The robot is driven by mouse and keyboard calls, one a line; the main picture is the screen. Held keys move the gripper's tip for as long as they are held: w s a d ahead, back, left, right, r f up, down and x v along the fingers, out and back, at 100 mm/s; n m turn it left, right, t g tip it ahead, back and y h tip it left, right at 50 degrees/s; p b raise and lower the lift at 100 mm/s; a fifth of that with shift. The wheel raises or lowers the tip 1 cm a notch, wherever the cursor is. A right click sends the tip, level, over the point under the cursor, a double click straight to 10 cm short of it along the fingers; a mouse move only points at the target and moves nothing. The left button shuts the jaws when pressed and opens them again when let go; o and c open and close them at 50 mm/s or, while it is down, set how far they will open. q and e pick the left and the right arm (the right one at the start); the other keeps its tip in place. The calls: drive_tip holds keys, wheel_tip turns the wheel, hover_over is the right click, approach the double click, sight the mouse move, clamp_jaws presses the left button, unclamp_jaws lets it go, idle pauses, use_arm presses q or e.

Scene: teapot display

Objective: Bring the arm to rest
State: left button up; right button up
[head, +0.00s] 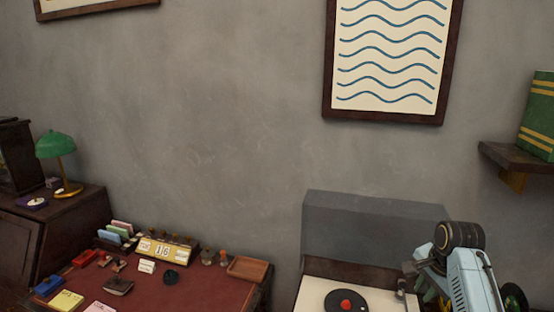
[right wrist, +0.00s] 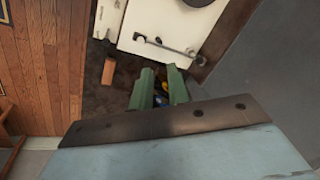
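My right arm (head: 470,275) shows at the lower right of the head view, at the right side of the record player (head: 315,297). My right gripper (right wrist: 160,72) shows in the right wrist view with its two green fingers apart. No held object can be made out between them; small blue and yellow bits show behind the fingers. A white record player deck with a metal tonearm (right wrist: 165,45) lies beyond the fingertips. My left gripper is not in view.
A red-topped desk (head: 200,290) with a calendar block (head: 163,250), cards and small items stands at the left. A green lamp (head: 55,145) is on a cabinet. A wall shelf (head: 515,157) holds a green book (head: 538,120). The record player's clear lid (head: 370,230) is raised.

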drive_tip(key=s+a+f+n+h, duration=0.1)
drive_tip(key=s+a+f+n, duration=0.3)
drive_tip(key=s, duration=0.5)
drive_tip(key=s+a+f+n, duration=0.2)
drive_tip(key=s+f+n, duration=0.35)
drive_tip(key=s, duration=0.25)
drive_tip(key=s+a+r+n+y, duration=0.1)
drive_tip(key=s+a+n, duration=0.25)
drive_tip(key=s, duration=0.55)
drive_tip(key=s+a+n, duration=0.3)
drive_tip(key=s+a, duration=0.1)
drive_tip(key=s, duration=0.4)
wheel_tip(320, 180, down, 31)
drive_tip(key=s+b, duration=0.3)
drive_tip(key=b, duration=0.3)
drive_tip(key=s+d+f+g+b, duration=0.2)
drive_tip(key=s+d+f+b, duration=0.1)
drive_tip(key=s+f, duration=1.2)
wheel_tip(320, 180, down, 3)
drive_tip(key=shift+s+f+b, duration=0.15)
drive_tip(key=shift+s+b, duration=0.05)
drive_tip(key=shift+b, duration=0.35)
drive_tip(key=shift+s+d, duration=0.1)
